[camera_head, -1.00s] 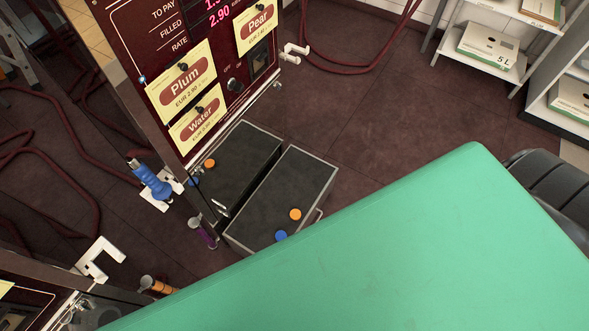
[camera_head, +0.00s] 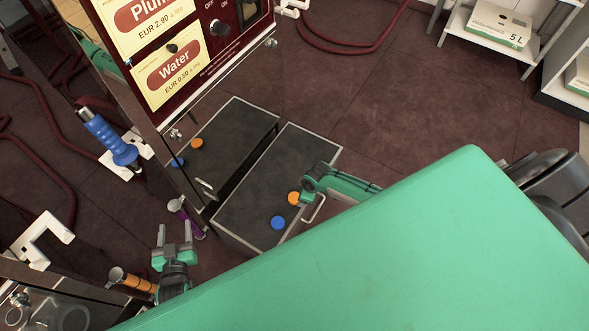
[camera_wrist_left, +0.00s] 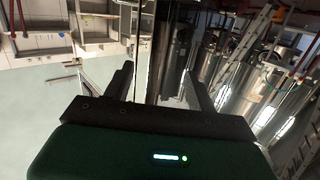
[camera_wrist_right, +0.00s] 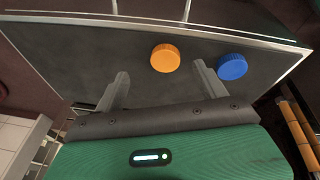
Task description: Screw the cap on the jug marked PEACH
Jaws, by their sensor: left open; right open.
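An orange cap (camera_head: 293,198) and a blue cap (camera_head: 278,222) lie on a dark-topped platform (camera_head: 252,205) at the foot of the pump. My right gripper (camera_head: 308,182) is over the platform's right edge, close to the orange cap. In the right wrist view the open, empty fingers (camera_wrist_right: 160,76) point at the platform, with the orange cap (camera_wrist_right: 165,58) ahead between them and the blue cap (camera_wrist_right: 232,67) to the right. My left gripper (camera_head: 174,233) is open and empty at lower left; its fingers (camera_wrist_left: 157,75) also show in its wrist view. I see no jug marked PEACH.
The pump (camera_head: 215,65) with Plum and Water signs stands behind; its shiny lower front seems to mirror platform and caps. A blue nozzle (camera_head: 112,138), an orange nozzle (camera_head: 135,282) and a purple one (camera_head: 190,222) are at left. White shelves (camera_head: 475,30) stand far right.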

